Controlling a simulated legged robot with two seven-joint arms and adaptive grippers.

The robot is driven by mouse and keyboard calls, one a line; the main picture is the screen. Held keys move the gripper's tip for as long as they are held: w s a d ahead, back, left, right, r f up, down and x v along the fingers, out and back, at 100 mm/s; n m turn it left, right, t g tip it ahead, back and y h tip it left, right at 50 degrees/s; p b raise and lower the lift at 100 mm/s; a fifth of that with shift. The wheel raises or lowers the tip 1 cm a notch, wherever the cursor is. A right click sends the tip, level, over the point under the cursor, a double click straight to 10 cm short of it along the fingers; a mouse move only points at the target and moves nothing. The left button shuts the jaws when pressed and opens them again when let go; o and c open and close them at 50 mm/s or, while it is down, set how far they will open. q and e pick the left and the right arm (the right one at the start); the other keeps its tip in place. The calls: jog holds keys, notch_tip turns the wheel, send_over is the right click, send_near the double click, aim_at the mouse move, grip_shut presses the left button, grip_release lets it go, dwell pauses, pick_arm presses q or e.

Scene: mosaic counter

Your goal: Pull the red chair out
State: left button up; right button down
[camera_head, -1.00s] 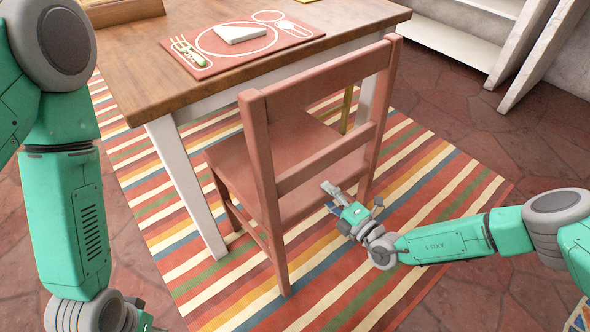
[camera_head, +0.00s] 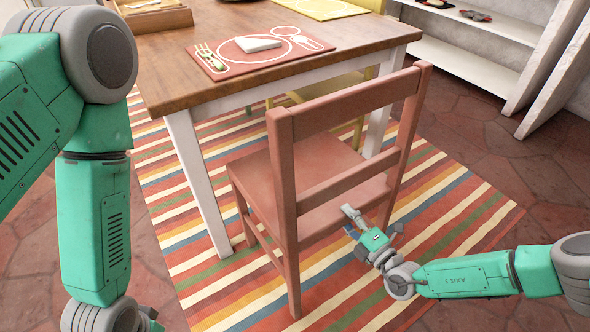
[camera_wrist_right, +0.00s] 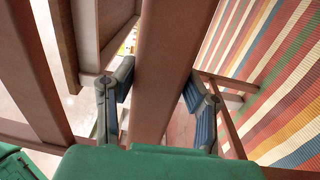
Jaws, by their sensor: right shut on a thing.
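The red chair (camera_head: 315,168) stands upright on the striped rug, its back towards me and its seat facing the wooden table (camera_head: 270,48). The front of the seat is close to the table's near side. My right gripper (camera_head: 353,222) is at the low part of the chair's back. In the right wrist view my right gripper's fingers (camera_wrist_right: 158,95) lie on both sides of a red chair bar (camera_wrist_right: 172,60), shut on it. My left arm comes down the left side of the head view; its gripper is out of the picture.
A red placemat (camera_head: 262,50) with a white napkin lies on the table. A yellow chair (camera_head: 340,88) is partly hidden beyond the table. A white shelf (camera_head: 465,65) stands at the back right. The rug (camera_head: 450,215) is bare right of the chair.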

jog(key=shift+a+f+b, duration=0.2)
jog(key=shift+f+b, duration=0.3)
jog(key=shift+f, duration=0.1)
jog(key=shift+d+f, duration=0.1)
jog(key=shift+f, duration=0.15)
jog(key=shift+d+f+b, duration=0.15)
jog(key=shift+d+b, duration=0.1)
jog(key=shift+b, duration=0.1)
jog(key=c, duration=1.1)
grip_release()
jog(key=shift+o, duration=1.1)
jog(key=shift+s+a+f, duration=0.1)
